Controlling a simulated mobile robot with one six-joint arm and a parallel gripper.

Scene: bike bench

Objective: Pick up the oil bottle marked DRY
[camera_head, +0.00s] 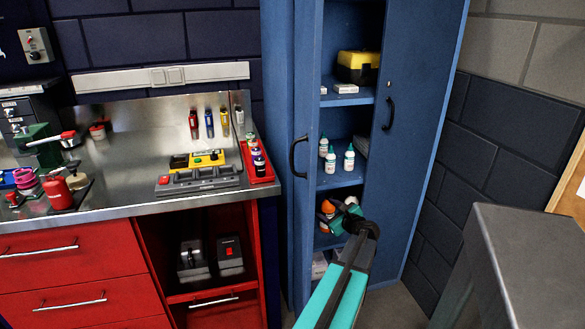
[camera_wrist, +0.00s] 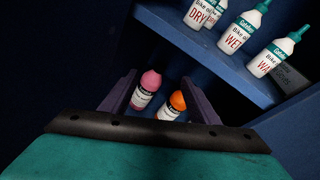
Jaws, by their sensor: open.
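The oil bottle marked DRY (camera_wrist: 201,13) is white with red letters. It stands on a blue cabinet shelf at the top of the wrist view, cut off by the frame edge. Bottles marked WET (camera_wrist: 238,33) and WA… (camera_wrist: 273,53) stand to its right, and part of another bottle shows behind DRY. In the head view, white bottles with teal caps (camera_head: 349,160) stand on the shelf; their labels are too small to read. My gripper (camera_wrist: 155,92) is open and empty, below that shelf, with its fingers pointing into the cabinet.
A pink-capped bottle (camera_wrist: 151,83) and an orange-capped bottle (camera_wrist: 173,105) show between my fingers, farther in. The blue shelf (camera_wrist: 190,45) edge lies above my gripper. The blue cabinet door (camera_head: 413,150) stands open at right. A grey table (camera_head: 535,240) is at far right.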

